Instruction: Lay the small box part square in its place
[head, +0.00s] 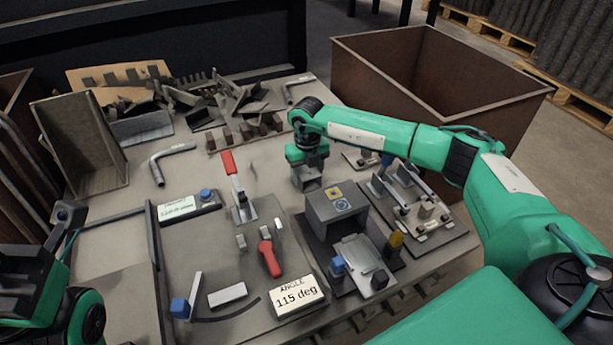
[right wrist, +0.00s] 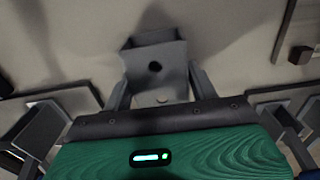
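The small box part (head: 308,180) is a grey open box with a round hole in one wall. It hangs below my right gripper (head: 307,165), over the middle of the table, left of the grey block fixture (head: 335,212). In the right wrist view the box part (right wrist: 156,66) sits between the two fingers of my right gripper (right wrist: 162,88), which look shut on it. A shadow lies on the table beyond it. My left gripper (head: 68,213) is at the lower left edge, dark and partly seen; its fingers are unclear. I cannot tell which spot is the part's place.
A red-handled clamp (head: 235,185) and an angle sign (head: 297,296) stand on the table (head: 200,255). A clamp fixture plate (head: 425,215) lies right of the block. Scrap metal (head: 230,100) lies at the back. A large brown bin (head: 440,85) stands behind right.

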